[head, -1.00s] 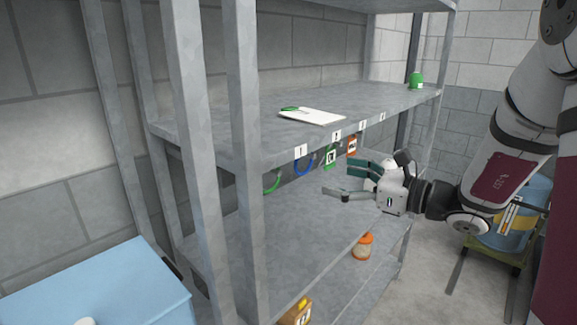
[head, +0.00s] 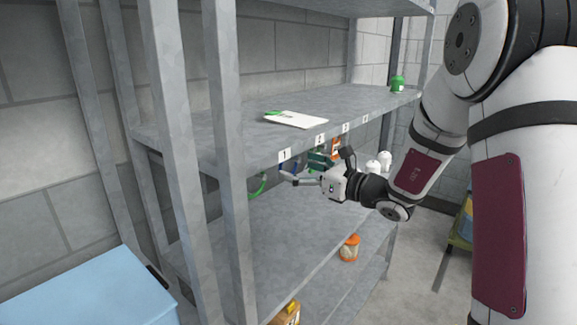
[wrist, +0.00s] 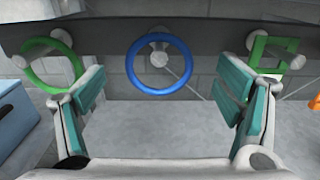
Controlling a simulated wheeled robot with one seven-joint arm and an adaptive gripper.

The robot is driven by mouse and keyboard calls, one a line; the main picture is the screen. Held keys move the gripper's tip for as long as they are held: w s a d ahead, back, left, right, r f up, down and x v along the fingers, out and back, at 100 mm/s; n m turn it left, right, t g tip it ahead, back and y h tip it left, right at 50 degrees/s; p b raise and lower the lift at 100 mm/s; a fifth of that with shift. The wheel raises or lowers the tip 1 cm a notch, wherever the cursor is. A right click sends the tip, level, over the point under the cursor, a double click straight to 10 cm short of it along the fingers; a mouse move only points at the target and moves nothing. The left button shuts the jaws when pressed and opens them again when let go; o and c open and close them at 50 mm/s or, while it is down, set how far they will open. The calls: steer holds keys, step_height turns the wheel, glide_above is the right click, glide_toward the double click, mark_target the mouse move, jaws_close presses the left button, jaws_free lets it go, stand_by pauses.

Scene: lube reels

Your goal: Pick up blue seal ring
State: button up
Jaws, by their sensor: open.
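The blue seal ring (wrist: 160,91) hangs upright on a peg in the wrist view, ahead of my gripper and centred between its fingers. In the head view only a small part of the blue ring (head: 291,167) shows beneath the shelf edge, by the "1" label; the fingers partly hide it. My gripper (wrist: 165,98) is open and empty, with green pads on both sides. In the head view my gripper (head: 302,170) reaches in under the shelf edge from the right. I cannot tell how far the fingertips are from the ring.
A green ring (wrist: 49,63) hangs to the left and a green square ring (wrist: 274,62) to the right, each near a finger. The shelf board (head: 232,142) lies just above.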

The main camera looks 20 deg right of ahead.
steer(key=x, duration=0.3)
steer(key=shift+w+a+f, duration=0.2)
steer(key=shift+w+a, duration=0.05)
steer(key=shift+w, duration=0.05)
steer(key=shift+c, duration=0.5)
steer(key=c, duration=0.8)
steer(key=shift+o, duration=0.2)
steer(key=shift+r, duration=0.15)
steer(key=shift+r, duration=0.25)
step_height(320, 180, up, 3)
steer(key=shift+s+d, duration=0.15)
steer(key=shift+d, duration=0.05)
steer(key=v, duration=1.7)
steer(key=shift+s+d+f, duration=0.1)
steer(key=shift+s, duration=0.2)
steer(key=shift+c, duration=0.4)
